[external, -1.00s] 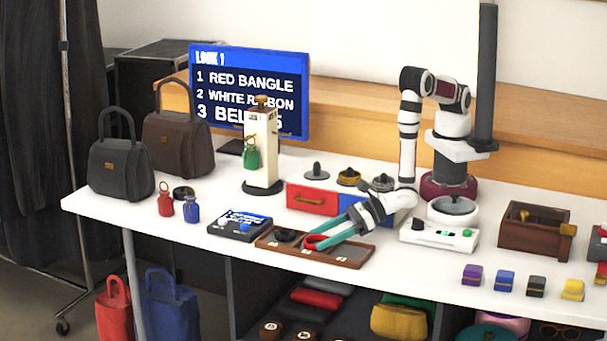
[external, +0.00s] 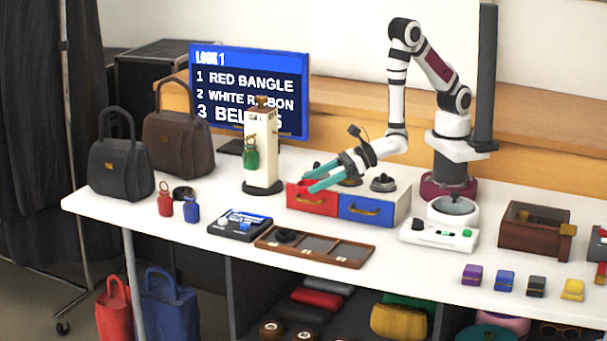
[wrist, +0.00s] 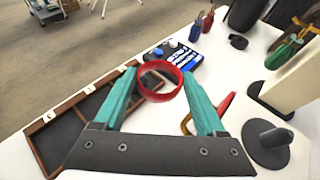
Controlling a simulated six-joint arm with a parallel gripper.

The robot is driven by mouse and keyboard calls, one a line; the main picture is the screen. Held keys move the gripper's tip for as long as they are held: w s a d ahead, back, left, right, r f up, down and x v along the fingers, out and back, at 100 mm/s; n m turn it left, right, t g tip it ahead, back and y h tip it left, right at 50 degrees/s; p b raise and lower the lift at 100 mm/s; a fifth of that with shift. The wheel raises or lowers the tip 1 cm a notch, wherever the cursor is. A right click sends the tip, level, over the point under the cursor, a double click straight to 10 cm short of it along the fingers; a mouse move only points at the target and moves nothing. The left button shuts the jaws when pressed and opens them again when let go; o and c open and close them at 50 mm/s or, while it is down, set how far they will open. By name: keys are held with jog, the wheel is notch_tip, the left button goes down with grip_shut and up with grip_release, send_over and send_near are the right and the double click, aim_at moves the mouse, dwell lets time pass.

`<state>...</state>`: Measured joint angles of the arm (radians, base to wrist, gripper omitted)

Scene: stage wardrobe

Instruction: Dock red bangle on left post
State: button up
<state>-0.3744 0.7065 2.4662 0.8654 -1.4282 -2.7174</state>
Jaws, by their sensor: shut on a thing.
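The red bangle (wrist: 160,97) is held between the teal fingertips of my gripper (external: 309,186) in the wrist view, its opening facing up. In the external view the fingertips are over the left part of the post box, above the red drawer (external: 312,203). There the bangle is hard to tell from the red drawer. The left post (wrist: 272,138), a dark stub on a round disc, stands at the right of the wrist view, apart from the bangle. In the external view my gripper partly covers it. The gold middle post is partly hidden by my gripper.
The right post (external: 383,184) stands above the blue drawer (external: 366,210). The white tower (external: 261,160) with a green bag stands just left of the box. The brown compartment tray (external: 368,250) lies in front, beside a dark panel (external: 240,224).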

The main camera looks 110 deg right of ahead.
jog(key=s+d+r+m+g+h, duration=0.1)
jog(key=s+d+r+m+h, duration=0.15)
jog(key=d+m+h, duration=0.4)
notch_tip(320, 180, up, 2)
jog(key=m+g+h, duration=0.2)
jog(key=g+h, duration=0.1)
send_over(323, 176)
jog(key=shift+w+a+y, duration=0.25)
jog(key=shift+w, duration=0.05)
jog(key=shift+s+d+f+m+g, duration=0.15)
jog(key=shift+s+m+g, duration=0.15)
jog(key=shift+m+g, duration=0.1)
jog(key=shift+f, duration=2.75)
jog(key=shift+f, duration=0.5)
jog(key=o, duration=1.1)
jog(key=shift+c, duration=0.2)
